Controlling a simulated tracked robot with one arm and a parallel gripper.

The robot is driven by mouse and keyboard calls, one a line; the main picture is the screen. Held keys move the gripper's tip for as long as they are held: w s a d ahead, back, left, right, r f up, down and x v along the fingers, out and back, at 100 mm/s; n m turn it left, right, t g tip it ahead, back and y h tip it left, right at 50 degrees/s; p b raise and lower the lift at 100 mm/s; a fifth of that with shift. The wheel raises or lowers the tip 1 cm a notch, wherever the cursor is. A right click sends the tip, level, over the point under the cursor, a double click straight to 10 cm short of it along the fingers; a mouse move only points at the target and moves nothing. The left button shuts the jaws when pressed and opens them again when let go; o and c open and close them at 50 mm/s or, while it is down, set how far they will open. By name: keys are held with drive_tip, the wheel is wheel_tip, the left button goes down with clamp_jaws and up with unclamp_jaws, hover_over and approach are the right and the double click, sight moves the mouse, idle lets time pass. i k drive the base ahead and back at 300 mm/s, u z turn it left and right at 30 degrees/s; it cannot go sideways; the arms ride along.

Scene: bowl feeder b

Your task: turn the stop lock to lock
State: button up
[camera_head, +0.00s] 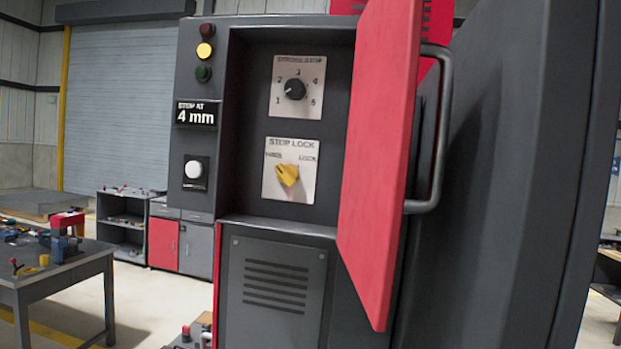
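The stop lock (287,174) is a yellow knob on a white plate (307,187) marked "STOP LOCK", inside the recess of a dark grey machine cabinet. A word that looks like "FREE" is at the plate's upper left and "LOCK" at its upper right. The knob is tilted, and its narrow end seems to point up and left, toward the left word. The red door (380,150) of the recess stands open to the right, with a grey bar handle (440,130). My gripper does not show in this view.
Above the stop lock is a black numbered dial (295,89). Left of the recess are red, yellow and green lamps, a "STOP AT 4 mm" sign (196,115) and a white button (194,169). The open door bounds the recess on the right. A workbench (60,272) stands at left.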

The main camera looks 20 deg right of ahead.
sight(289, 173)
drive_tip(key=z, duration=0.05)
drive_tip(key=i, duration=1)
drive_tip(key=u, duration=0.05)
